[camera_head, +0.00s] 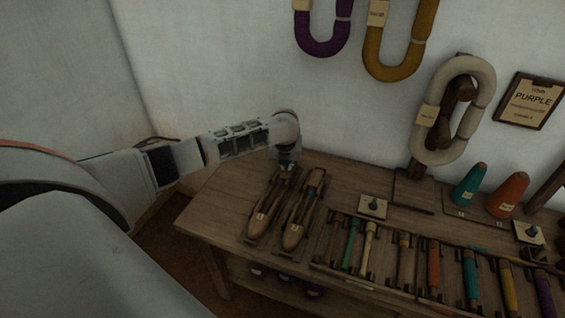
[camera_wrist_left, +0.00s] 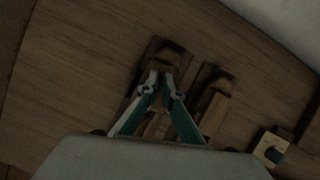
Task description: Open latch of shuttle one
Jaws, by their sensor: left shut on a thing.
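Two wooden shuttles lie side by side at the left end of the table. The left one, shuttle one (camera_head: 263,214), has a pale tag whose mark is too small to read surely. The right shuttle (camera_head: 297,226) has a similar tag. My left gripper (camera_head: 287,166) is over the far end of the left shuttle. In the left wrist view my left gripper (camera_wrist_left: 162,85) has its fingers closed together on a small part at the shuttle's end (camera_wrist_left: 166,57), seemingly the latch, mostly hidden between the fingertips. The right shuttle's end (camera_wrist_left: 217,88) is beside it. My right gripper is out of view.
A rack of coloured bobbins (camera_head: 433,268) fills the table's front right. A small pale block with a knob (camera_head: 373,207) is right of the shuttles. Teal (camera_head: 469,187) and orange (camera_head: 507,195) cones stand farther right. Yarn hanks and a "PURPLE" sign (camera_head: 532,99) hang behind.

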